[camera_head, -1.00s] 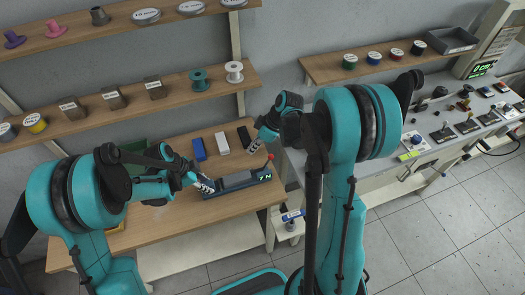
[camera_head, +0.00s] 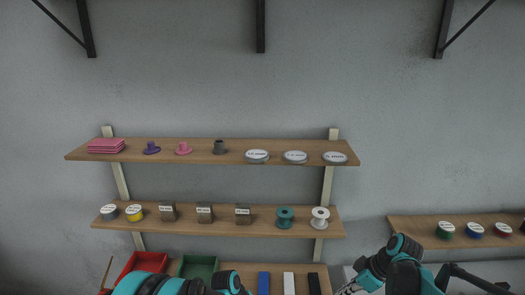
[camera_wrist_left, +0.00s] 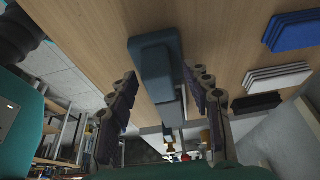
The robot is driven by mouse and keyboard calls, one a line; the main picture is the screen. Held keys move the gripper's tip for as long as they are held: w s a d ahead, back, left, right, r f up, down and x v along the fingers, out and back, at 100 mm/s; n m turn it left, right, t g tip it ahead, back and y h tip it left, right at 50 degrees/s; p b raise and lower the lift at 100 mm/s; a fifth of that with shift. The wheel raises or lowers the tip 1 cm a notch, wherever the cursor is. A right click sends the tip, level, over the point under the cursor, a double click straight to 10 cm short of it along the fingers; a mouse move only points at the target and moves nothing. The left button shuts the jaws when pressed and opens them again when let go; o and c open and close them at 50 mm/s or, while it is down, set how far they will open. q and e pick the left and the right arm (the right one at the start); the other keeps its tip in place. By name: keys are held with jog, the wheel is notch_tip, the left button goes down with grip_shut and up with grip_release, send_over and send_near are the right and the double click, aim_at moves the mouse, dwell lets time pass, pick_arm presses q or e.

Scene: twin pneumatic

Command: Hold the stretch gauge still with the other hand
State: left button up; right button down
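The stretch gauge (camera_wrist_left: 156,72) shows in the left wrist view as a dark teal block with a narrower grey body on the light wooden bench. The two fingers of my left gripper (camera_wrist_left: 160,84) are spread, one at each side of the gauge. Gaps show beside its body, and I cannot tell whether a fingertip touches it. The gauge is below the head view. My right gripper (camera_head: 347,289) is cut off at the bottom of the head view, so its opening is unclear. My left gripper's fingers are outside the head view.
Blue (camera_wrist_left: 292,32), white (camera_wrist_left: 277,76) and black (camera_wrist_left: 256,102) blocks lie beside the gauge. In the head view, a red bin (camera_head: 147,262) and a green bin (camera_head: 198,266) stand at the back of the bench. Shelves with spools and tins hang above.

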pick_arm(q)
jog(key=v, duration=1.1)
jog(key=s+a+n+t+y+b, duration=0.4)
jog(key=s+a+n+t+b, duration=0.3)
jog(key=n, duration=1.1)
jog(key=s+a+b, duration=0.4)
jog(key=s+a, duration=0.3)
jog(key=s, duration=0.1)
jog(key=shift+s+a+n+t, duration=0.25)
jog(key=shift+a+n+t, duration=0.05)
jog(key=shift+a+n, duration=0.1)
pick_arm(e)
jog(key=s+a+f+m+t+h, duration=0.2)
jog(key=s+a+f+m, duration=0.1)
jog(key=s, duration=0.5)
jog(key=s+a+f+m+t+h, duration=0.2)
jog(key=s+a+m, duration=0.2)
jog(key=s+m, duration=0.3)
jog(key=shift+s+a+f+t+h, duration=0.35)
jog(key=shift+s+f+t+h, duration=0.05)
